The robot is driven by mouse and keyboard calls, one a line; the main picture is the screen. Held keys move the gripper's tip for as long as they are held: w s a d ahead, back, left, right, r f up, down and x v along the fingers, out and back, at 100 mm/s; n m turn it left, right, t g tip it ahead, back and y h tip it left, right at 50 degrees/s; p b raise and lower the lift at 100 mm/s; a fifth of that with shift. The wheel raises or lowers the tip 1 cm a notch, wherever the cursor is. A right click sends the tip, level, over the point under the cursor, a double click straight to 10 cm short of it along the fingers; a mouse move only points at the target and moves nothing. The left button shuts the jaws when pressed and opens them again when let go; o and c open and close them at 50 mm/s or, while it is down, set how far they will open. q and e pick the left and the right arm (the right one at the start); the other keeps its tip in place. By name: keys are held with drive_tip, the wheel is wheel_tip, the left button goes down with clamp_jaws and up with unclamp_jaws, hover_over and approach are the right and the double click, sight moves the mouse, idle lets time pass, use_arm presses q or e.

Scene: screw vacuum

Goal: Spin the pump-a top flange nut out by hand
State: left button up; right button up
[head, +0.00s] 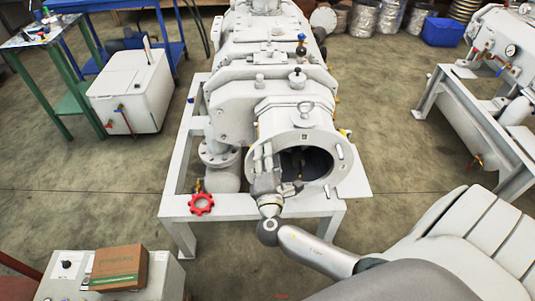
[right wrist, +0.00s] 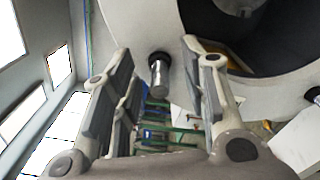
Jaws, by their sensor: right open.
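The pump (head: 265,95) is a big pale grey machine with a round open flange (head: 318,140) facing me. My right gripper (head: 263,157) is at the left side of this flange, its fingers pointing up along the rim. In the right wrist view a metal stud with a dark collar, perhaps the nut (right wrist: 159,68), sticks out of the flange face. It shows between the two open fingers, with a gap on both sides. I cannot tell whether it is the top one. Another stud (head: 340,151) stands on the flange's right. My left gripper is not in view.
The flange's dark opening (head: 305,165) is right of the gripper. A red handwheel (head: 201,204) sits low on the left, above the pump's pale frame (head: 180,160). A cardboard box (head: 118,267) lies on a cabinet at front left. The floor between the machines is mostly clear.

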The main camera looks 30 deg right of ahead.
drive_tip(key=shift+w+d, duration=0.3)
drive_tip(key=shift+w, duration=0.1)
clamp_jaws()
drive_tip(key=shift+n+p, duration=0.35)
drive_tip(key=shift+n, duration=0.25)
unclamp_jaws()
drive_tip(key=shift+s, duration=0.1)
drive_tip(key=v, duration=1.2)
